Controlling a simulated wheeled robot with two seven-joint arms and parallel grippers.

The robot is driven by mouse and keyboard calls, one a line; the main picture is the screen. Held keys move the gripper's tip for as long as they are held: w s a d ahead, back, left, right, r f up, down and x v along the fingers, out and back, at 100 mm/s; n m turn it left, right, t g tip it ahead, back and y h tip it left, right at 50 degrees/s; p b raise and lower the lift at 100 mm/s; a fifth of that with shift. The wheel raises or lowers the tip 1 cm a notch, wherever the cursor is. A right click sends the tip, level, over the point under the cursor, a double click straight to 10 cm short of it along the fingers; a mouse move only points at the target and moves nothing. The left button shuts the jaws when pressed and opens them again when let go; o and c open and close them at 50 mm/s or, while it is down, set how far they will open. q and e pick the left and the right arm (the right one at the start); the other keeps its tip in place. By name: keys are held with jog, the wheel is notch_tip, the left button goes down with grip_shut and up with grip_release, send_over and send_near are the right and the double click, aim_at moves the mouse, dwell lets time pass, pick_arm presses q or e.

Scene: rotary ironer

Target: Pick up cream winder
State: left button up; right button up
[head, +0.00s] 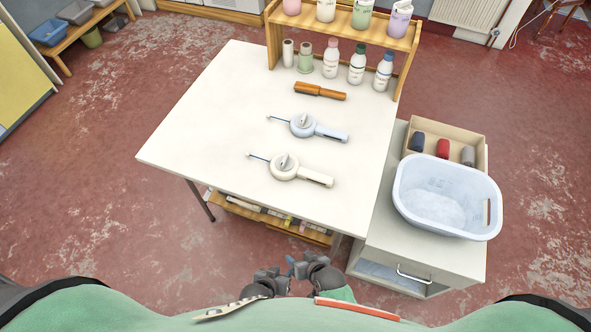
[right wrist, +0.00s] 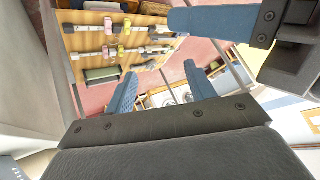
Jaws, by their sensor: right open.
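The cream winder (head: 285,167) lies on the white table, with its thin rod pointing left and its handle pointing right. A similar light-blue winder (head: 304,125) lies just behind it. My left gripper (head: 270,277) and right gripper (head: 303,268) are close together, low in front of the table and well short of the cream winder. In the right wrist view, my right gripper (right wrist: 160,88) has its blue fingers apart with nothing between them. A blue finger of the left gripper (right wrist: 215,19) shows there too, but its jaw gap is unclear.
An orange-brown handled tool (head: 320,91) lies behind the winders. A wooden rack (head: 400,72) with several bottles stands at the table's back. A white cabinet (head: 385,245) on the right bears a tub (head: 447,196) and a box of rolls (head: 474,137). The table's left part is clear.

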aim_at(313, 174)
jog(key=w+a+r+n+g+y, duration=0.2)
jog(key=w+a+r+n+g, duration=0.15)
jog(key=a+r, duration=0.55)
jog(key=w+a+r+n+g+y, duration=0.25)
jog(key=w+a+r+n, duration=0.35)
jog(key=a, duration=0.6)
jog(key=w+d+r+g+h, duration=0.1)
jog(key=w+d+r+h, duration=0.1)
jog(key=d+h, duration=0.1)
jog(key=w+d+r+n+g+h, duration=0.1)
jog(key=w+d+r+h, duration=0.2)
jog(key=w+d+r+n+g+h, duration=0.1)
jog(key=w+d+r+h, duration=0.1)
jog(key=d+r+h, duration=0.1)
jog(key=shift+w+n, duration=0.25)
jog(key=w+d+r+h, duration=0.5)
jog(key=w+d+r, duration=0.15)
jog(key=d, duration=0.35)
jog(key=shift+m+t, duration=0.3)
jog(key=shift+m, duration=0.1)
jog(key=x, duration=1.2)
jog(key=shift+w+d+f, duration=0.25)
jog(key=shift+d+f, duration=0.05)
jog(key=shift+f, duration=0.05)
